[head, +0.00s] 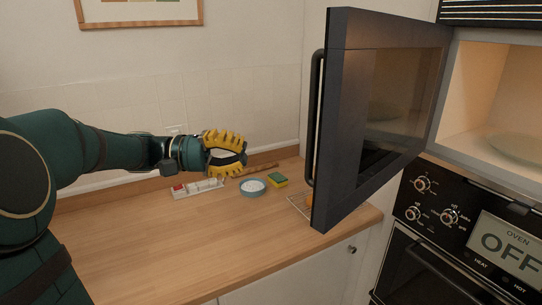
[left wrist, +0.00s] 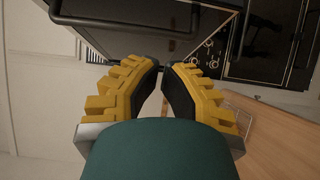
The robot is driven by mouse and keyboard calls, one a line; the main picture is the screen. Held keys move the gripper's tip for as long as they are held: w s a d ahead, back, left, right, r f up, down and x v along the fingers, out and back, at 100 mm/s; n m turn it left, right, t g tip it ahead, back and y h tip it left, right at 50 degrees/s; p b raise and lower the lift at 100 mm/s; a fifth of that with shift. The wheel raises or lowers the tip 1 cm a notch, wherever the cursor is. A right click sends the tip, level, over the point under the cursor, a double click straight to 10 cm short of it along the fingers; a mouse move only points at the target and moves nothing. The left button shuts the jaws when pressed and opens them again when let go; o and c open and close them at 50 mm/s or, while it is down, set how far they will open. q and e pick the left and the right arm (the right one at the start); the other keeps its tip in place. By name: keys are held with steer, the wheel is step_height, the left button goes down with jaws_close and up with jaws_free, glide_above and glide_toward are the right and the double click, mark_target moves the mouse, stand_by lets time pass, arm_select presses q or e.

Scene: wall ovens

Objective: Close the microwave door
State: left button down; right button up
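The microwave door (head: 342,130) is a dark panel with a window, standing wide open and swung out over the counter's right end. Its black bar handle (head: 316,115) is on the left edge. The lit microwave interior (head: 480,85) shows at the right with a glass plate (head: 515,148) inside. My left gripper (head: 240,152) has yellow fingers, is empty and parted, and is left of the handle, apart from it. In the left wrist view its fingertips (left wrist: 160,66) have a gap between them, with the door's handle bar (left wrist: 120,30) beyond. My right gripper is not in view.
The wooden counter (head: 150,240) holds a blue-rimmed bowl (head: 253,187), a sponge (head: 278,180) and a power strip (head: 198,188) near the wall. An oven (head: 470,225) with knobs and an OFF display is below the microwave. The space between gripper and door looks clear.

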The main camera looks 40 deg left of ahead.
mark_target(307, 163)
arm_select(q)
steer(key=x, duration=0.4)
steer(key=s+d+x, duration=0.1)
steer(key=x, duration=0.3)
steer(key=s+x, duration=0.1)
steer(key=x, duration=0.3)
steer(key=shift+d+f, duration=0.1)
steer(key=shift+d, duration=0.45)
